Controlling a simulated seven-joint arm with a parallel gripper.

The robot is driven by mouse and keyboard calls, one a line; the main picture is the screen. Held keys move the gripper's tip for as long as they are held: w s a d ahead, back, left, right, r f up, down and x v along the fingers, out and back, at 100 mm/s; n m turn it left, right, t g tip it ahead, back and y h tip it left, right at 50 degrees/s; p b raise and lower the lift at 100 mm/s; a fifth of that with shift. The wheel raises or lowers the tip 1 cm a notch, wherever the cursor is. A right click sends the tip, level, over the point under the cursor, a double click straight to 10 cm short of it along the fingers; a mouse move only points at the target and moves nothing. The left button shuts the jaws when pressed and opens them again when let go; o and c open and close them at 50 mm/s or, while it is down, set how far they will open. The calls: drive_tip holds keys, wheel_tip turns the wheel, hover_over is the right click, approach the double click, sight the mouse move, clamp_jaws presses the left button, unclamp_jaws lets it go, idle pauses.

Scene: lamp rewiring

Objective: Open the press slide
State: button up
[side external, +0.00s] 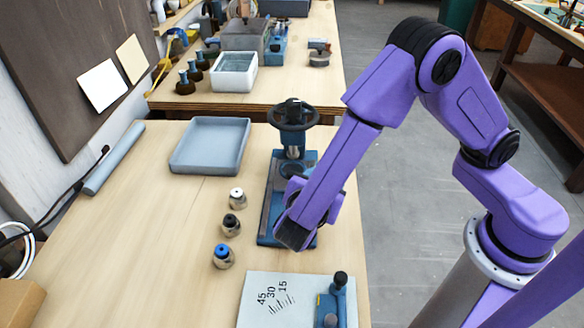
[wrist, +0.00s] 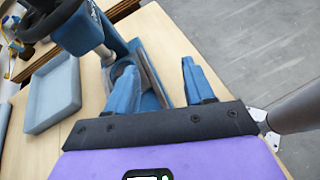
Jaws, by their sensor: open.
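The press is blue, with a black handwheel (side external: 293,115) on an upright column at the back of its long base (side external: 270,228). In the wrist view its blue column (wrist: 80,30) stands at upper left. A long grey-brown bar (wrist: 150,72) runs along the base there; I cannot tell for sure whether it is the slide. My gripper (wrist: 158,70) is open, its two blue fingers apart and nothing held between them. It is over the press base, in front of the column. In the side view my wrist hides part of the base, and contact cannot be made out.
A grey-blue tray (side external: 212,146) lies left of the press. Several small knobbed pieces (side external: 231,224) stand in a row left of the base. A marked angle plate (side external: 270,300) with a blue fixture is at the front. The table's right edge is close to the press.

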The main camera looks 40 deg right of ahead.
sight(292, 170)
drive_tip(key=w+a+f+n+t, duration=0.1)
drive_tip(key=a+f+t, duration=0.1)
drive_tip(key=w+a+f+n+t+h, duration=0.1)
drive_tip(key=a+n+t, duration=0.1)
drive_tip(key=w+a+f+n+t, duration=0.1)
drive_tip(key=a+f+t, duration=0.1)
drive_tip(key=shift+w+a+f+n, duration=0.1)
drive_tip(key=shift+a+f+n, duration=0.1)
drive_tip(key=shift+f+n, duration=0.15)
drive_tip(key=x, duration=1.2)
drive_tip(key=shift+r, duration=0.2)
